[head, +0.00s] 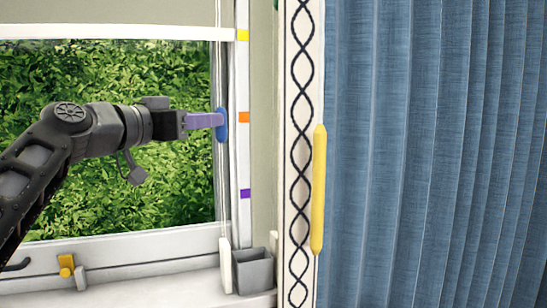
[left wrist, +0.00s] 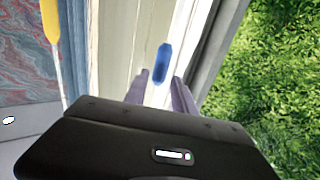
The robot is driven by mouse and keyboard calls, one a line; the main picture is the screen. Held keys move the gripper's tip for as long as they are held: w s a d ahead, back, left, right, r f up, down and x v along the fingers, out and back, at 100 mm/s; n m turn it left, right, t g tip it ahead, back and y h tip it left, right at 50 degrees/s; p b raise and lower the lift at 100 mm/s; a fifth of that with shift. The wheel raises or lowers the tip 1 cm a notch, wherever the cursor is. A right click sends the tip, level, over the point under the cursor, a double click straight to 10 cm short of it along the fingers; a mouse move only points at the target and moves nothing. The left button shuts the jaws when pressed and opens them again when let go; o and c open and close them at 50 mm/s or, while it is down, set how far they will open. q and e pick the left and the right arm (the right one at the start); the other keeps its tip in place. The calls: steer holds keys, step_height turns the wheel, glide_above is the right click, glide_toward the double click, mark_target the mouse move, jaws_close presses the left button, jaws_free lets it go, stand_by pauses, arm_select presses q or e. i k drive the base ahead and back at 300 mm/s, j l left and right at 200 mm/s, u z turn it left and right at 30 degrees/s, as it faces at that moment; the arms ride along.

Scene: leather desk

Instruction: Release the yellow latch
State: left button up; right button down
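The yellow latch (head: 66,266) is a small piece on the lower window frame, at the bottom left of the head view. A grey piece stands beside it. My left gripper (head: 212,121) is well above and to the right of the latch, at a blue grip (head: 222,125) on a thin cord in front of the window's right side. In the left wrist view, the fingers (left wrist: 160,82) are apart, with the blue grip (left wrist: 161,62) showing between and beyond their tips. I cannot tell whether they touch it. My right gripper is not in view.
A long yellow handle (head: 319,190) is at the edge of the blue curtain (head: 430,150). Yellow, orange and purple marks (head: 245,193) line the window's right frame. A grey open box (head: 255,270) stands on the sill.

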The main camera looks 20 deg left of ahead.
mark_target(67, 264)
steer(key=k+j, duration=0.25)
steer(key=k, duration=0.2)
steer(key=k+j, duration=0.25)
steer(key=k, duration=0.25)
steer(key=k+j, duration=0.25)
steer(key=k, duration=0.2)
